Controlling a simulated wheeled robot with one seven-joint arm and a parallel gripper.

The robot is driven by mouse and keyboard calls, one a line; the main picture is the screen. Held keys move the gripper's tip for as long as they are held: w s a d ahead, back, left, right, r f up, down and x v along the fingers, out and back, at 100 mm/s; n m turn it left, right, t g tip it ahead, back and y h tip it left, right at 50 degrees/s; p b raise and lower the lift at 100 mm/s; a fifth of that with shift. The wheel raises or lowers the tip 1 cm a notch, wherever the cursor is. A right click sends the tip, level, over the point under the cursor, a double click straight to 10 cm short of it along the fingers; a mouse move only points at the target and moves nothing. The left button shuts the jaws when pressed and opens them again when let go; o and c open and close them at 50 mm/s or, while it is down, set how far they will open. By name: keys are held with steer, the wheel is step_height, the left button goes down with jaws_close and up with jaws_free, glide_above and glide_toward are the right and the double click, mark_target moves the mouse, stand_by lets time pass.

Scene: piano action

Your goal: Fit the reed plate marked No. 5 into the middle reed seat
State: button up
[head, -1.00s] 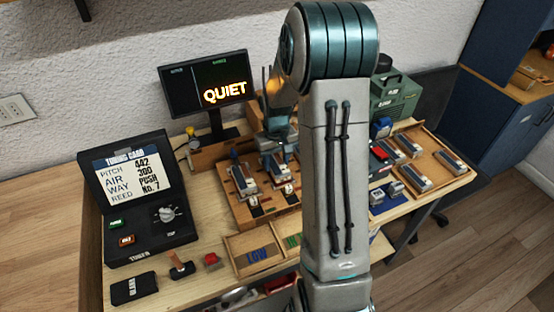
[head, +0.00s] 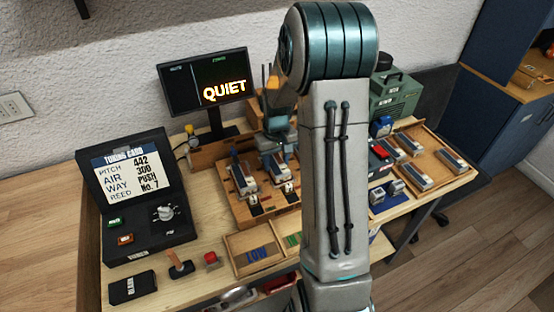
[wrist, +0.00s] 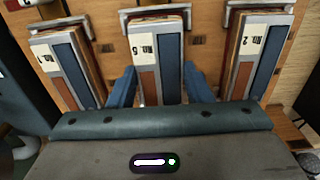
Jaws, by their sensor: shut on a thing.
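The reed plate marked No. 5 (wrist: 148,62) is in the wrist view, with a white label, a brown strip and a blue-grey strip. My gripper (wrist: 160,86) has its blue fingers on both sides of this plate and is shut on it. The plate lies in line with the middle reed seat (wrist: 155,12), its far end at the metal bracket there. I cannot tell whether it is fully down. In the head view my gripper (head: 277,148) is over the wooden reed block (head: 232,208), partly hidden by my arm.
Plates No. 1 (wrist: 70,62) and No. 2 (wrist: 250,55) lie in the seats on either side, close to my fingers. A tray (head: 452,140) with several plates stands at right. A monitor (head: 205,88) reading QUIET and a tuning card panel (head: 135,180) stand at left.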

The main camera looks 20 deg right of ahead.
steer(key=shift+f, duration=0.2)
stand_by(0.4)
stand_by(0.3)
steer(key=o, duration=1.1)
steer(key=shift+r, duration=0.1)
step_height(320, 180, up, 14)
steer(key=b, duration=0.1)
steer(key=shift+b, duration=0.3)
steer(key=shift+f, duration=0.2)
